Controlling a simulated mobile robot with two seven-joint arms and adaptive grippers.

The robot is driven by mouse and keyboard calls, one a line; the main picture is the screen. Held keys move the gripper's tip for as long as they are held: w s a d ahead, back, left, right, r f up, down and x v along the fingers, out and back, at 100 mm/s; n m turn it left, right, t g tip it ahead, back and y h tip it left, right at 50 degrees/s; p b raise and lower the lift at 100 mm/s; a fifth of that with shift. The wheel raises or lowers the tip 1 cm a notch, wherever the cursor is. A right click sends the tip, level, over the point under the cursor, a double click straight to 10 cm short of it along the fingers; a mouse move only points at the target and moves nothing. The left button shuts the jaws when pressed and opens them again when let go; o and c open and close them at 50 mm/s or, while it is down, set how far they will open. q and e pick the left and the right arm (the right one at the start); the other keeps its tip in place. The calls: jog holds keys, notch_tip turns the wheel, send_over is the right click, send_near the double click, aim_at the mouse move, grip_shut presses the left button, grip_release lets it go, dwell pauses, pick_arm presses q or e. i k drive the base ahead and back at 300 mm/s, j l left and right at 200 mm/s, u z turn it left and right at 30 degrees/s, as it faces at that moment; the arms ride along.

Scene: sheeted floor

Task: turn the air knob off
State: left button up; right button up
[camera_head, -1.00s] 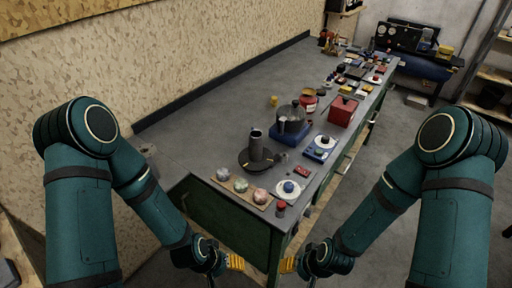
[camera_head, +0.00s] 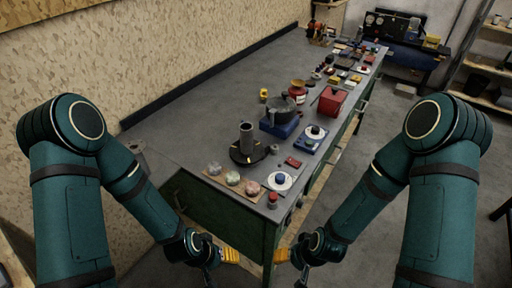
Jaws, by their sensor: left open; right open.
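A dark machine with round gauges and a blue tank (camera_head: 398,52) stands by the far wall at the top right in the head view. It may carry the air knob, but no knob can be made out at this distance. My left gripper (camera_head: 230,256) is open and empty, low in front of the bench's near end. My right gripper (camera_head: 281,255) is open and empty just to the right of it. Both grippers are far from the blue tank.
A long grey workbench (camera_head: 205,120) runs along the left wall, with a red box (camera_head: 331,102), a grey cylinder (camera_head: 247,137) and several small items on it. Shelves (camera_head: 489,80) stand at the right.

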aim_at(280, 178)
jog(key=i+l+z, duration=0.15)
jog(key=z, duration=0.35)
jog(key=i+l+z, duration=0.2)
jog(key=z, duration=0.3)
jog(key=l, duration=0.1)
